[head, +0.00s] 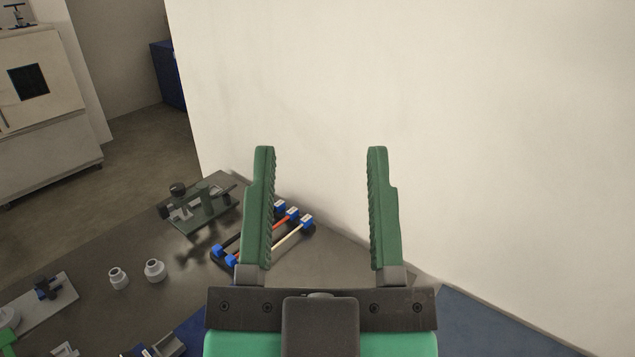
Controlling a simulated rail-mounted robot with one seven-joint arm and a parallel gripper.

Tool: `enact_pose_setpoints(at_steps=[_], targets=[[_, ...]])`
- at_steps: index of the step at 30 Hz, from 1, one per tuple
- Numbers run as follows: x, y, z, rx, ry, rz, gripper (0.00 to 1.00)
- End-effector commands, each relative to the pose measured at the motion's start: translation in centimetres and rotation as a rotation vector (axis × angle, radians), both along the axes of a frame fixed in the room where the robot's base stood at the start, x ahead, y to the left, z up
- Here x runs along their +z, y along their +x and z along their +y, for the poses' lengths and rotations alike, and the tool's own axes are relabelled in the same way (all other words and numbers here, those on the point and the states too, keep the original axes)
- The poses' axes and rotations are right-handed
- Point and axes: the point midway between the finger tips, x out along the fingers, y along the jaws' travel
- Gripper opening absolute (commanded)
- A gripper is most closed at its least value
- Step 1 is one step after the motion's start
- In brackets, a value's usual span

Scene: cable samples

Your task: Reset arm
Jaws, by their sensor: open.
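Behind the left finger, a dark rack (315,232) with cable samples lies on the dark table (130,235). An orange-red cable (280,222) and a white cable (275,241) have blue end blocks. The left finger hides part of the rack.
A green-based fixture (205,215) stands at the table's far edge. Two whitish cylindrical fittings (154,270) (118,278) stand on the table. A grey plate with a dark clamp (45,290) lies at the left. A pale wall (420,100) rises behind the table. A white cabinet (45,110) stands far left.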

Motion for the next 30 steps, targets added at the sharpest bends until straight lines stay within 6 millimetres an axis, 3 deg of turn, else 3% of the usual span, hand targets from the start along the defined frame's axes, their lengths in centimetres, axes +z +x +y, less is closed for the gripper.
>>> enact_pose_setpoints(at_steps=[5,8,11,18,22,25,30], targets=[[0.0,0.1,0.0,0.001,0.0,0.003,0.53],[1.8,0.1,0.1,0.002,0.001,0.003,0.53],[5.3,0.1,0.1,0.004,0.003,0.004,0.53],[18.1,0.1,0.2,0.013,0.009,0.006,0.53],[24.2,0.1,0.3,0.017,0.012,0.006,0.53],[26.0,0.1,0.3,0.02,0.014,0.007,0.53],[25.0,0.2,0.3,0.02,0.015,0.009,0.53]])
